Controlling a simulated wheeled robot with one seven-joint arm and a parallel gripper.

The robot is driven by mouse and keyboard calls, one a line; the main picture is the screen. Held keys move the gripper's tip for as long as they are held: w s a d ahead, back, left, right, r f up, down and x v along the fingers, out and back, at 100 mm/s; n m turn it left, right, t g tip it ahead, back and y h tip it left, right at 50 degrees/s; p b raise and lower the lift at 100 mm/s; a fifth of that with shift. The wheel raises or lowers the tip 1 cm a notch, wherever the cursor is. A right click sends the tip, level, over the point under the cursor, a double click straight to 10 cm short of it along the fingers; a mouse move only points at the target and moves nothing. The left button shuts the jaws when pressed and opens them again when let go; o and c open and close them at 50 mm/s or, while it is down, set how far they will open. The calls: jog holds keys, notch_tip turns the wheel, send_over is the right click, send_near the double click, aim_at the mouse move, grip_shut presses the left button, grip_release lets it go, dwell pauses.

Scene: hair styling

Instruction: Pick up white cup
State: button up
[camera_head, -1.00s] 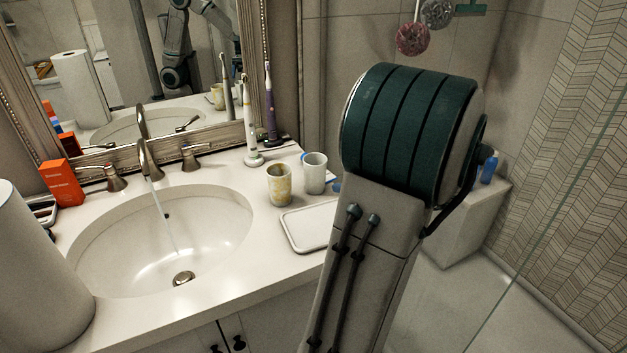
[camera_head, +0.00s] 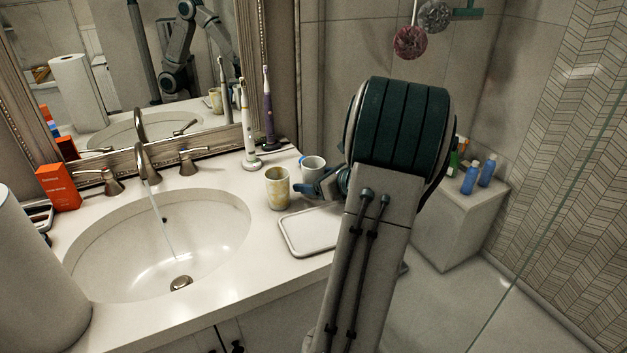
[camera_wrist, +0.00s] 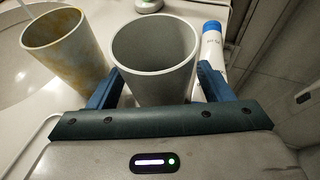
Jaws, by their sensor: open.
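The white cup (camera_head: 313,164) stands upright on the counter near the sink's right side, partly hidden by my gripper (camera_head: 309,181) in the head view. In the wrist view, the white cup (camera_wrist: 153,72) sits ahead of the open gripper (camera_wrist: 160,70), its lower part between the two blue fingers. One finger is on each side of it. I cannot tell whether either finger touches the cup. The jaws are not closed on it.
A yellowish patterned cup (camera_head: 277,188) stands close left of the white cup. A white tray (camera_head: 311,246) lies in front. A blue-capped bottle (camera_wrist: 211,48) is close on the right. Electric toothbrushes (camera_head: 249,125) stand behind. The running sink (camera_head: 160,240) is left.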

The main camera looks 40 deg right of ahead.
jog(key=shift+w, duration=0.1)
jog(key=c, duration=1.1)
